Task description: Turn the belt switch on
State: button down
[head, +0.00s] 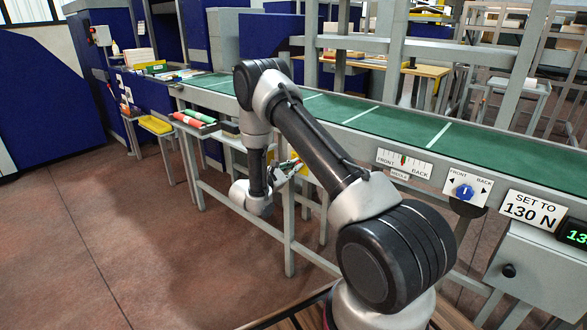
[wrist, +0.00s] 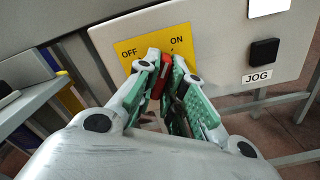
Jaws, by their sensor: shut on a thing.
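The belt switch is a red lever (wrist: 161,78) on a yellow plate (wrist: 151,40) marked OFF on the left and ON on the right. My gripper (wrist: 166,68) is shut on the red lever, with a green-padded finger on each side. The fingers hide much of the lever and the lower plate, so I cannot tell clearly which mark it points to. In the head view my gripper (head: 288,168) is at the side of the conveyor frame, below the green belt (head: 330,108), partly behind my arm.
A black JOG button (wrist: 264,51) is on the same panel, right of the switch. Along the conveyor are a blue FRONT/BACK knob (head: 464,191) and a "SET TO 130 N" sign (head: 531,209). Side trays (head: 195,122) stand at left. The floor in front is clear.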

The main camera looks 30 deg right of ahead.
jog(key=shift+m, duration=1.2)
jog(key=c, duration=1.5)
grip_release()
jog(key=shift+a, duration=0.1)
jog(key=v, duration=1.1)
jog(key=shift+s+a, duration=0.1)
jog(key=shift+a, duration=0.25)
